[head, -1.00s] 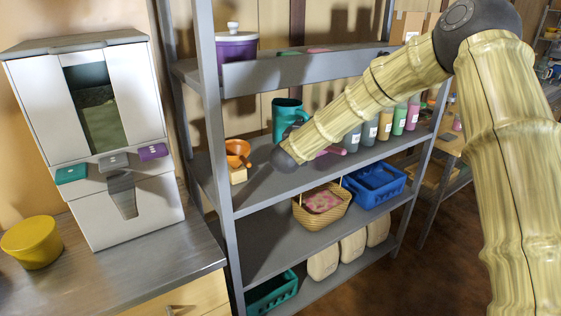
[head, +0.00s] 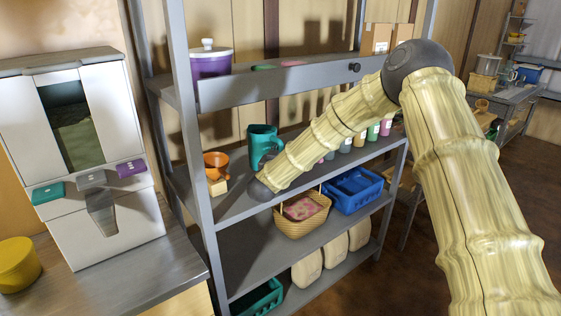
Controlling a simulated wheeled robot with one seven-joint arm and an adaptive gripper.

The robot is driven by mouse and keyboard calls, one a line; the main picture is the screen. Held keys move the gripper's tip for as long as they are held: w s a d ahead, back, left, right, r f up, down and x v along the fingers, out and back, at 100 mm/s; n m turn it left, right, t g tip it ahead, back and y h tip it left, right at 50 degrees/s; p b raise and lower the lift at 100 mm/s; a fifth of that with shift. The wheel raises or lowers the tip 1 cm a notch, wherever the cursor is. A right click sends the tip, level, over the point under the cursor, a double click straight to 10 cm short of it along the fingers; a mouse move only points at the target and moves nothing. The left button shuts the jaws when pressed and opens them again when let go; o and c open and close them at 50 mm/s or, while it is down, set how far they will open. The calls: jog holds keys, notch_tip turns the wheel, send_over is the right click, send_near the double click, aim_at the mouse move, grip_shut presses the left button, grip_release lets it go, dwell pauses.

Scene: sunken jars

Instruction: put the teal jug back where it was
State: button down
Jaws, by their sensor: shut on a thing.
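The teal jug (head: 262,143) is at the middle shelf (head: 236,208) of the grey rack, right of an orange cup. Its lower right part is hidden behind my forearm. My gripper (head: 272,157) is shut on the jug, and its fingers are mostly hidden by my arm and the jug. The jug looks close to upright. I cannot tell whether its base touches the shelf.
The orange cup (head: 216,164) stands near the rack's left post. Several bottles (head: 373,131) stand right of the jug. A wicker basket (head: 302,222) and a blue crate (head: 355,190) sit one shelf lower. The upper shelf (head: 290,80) runs above the jug.

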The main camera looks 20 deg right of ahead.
jog(key=shift+s+f, duration=0.1)
jog(key=shift+f, duration=0.5)
notch_tip(320, 180, down, 2)
jog(key=shift+f+p, duration=0.15)
jog(key=shift+p, duration=0.5)
jog(key=c, duration=1.4)
grip_release()
jog(key=shift+f, duration=0.25)
jog(key=b+v, duration=0.1)
jog(key=v, duration=0.2)
jog(key=b+v, duration=0.1)
jog(key=v, duration=0.3)
jog(key=b+v, duration=0.1)
jog(key=v, duration=0.2)
jog(key=shift+s+a+r+b, duration=0.15)
jog(key=shift+a+r+b, duration=0.2)
jog(key=shift+a+b, duration=0.1)
